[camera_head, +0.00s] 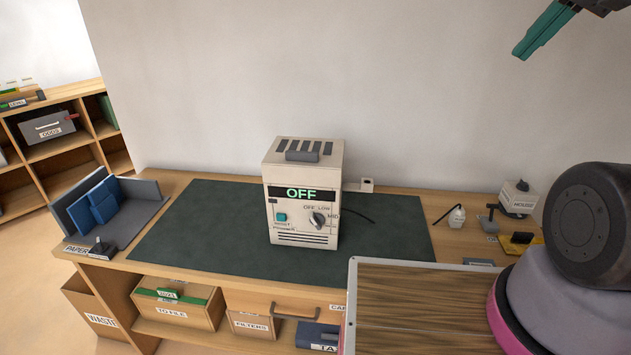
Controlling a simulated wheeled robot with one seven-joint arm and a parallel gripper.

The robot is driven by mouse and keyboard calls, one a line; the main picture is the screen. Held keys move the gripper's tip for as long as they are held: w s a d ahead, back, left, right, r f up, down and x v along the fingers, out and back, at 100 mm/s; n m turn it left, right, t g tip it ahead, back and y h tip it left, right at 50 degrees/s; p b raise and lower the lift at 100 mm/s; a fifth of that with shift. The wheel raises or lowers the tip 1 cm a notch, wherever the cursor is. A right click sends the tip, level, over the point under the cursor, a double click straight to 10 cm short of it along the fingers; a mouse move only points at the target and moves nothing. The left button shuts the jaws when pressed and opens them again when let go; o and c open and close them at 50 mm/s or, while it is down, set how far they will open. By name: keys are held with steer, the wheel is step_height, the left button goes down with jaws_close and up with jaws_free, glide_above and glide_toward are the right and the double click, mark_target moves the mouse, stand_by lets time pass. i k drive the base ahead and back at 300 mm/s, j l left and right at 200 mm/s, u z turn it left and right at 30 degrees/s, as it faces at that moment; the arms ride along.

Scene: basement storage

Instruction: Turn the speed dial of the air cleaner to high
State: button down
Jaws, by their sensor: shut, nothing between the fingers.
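The air cleaner (304,190) is a cream box with top vents and a dark handle, upright on the dark green mat (190,225) on the desk. Its display (301,193) reads OFF in green. The speed dial (317,220) is a grey knob at the lower right of the front face, with OFF, LOW and MID marks around it; a mark for high is not readable. A teal button (281,217) sits left of the dial. My gripper (524,50) is at the top right, shut and empty, well above and apart from the air cleaner. Part of it is cut off by the frame.
A blue file holder (97,204) stands at the desk's left. A small white bottle (457,216) and a box labelled HOUSE (518,197) stand at the right. A wood-grained panel (420,315) fills the lower right foreground. The mat around the air cleaner is clear.

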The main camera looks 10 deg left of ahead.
mark_target(317, 219)
steer(key=k+j, duration=0.1)
steer(key=k, duration=0.9)
steer(key=l+u, duration=0.05)
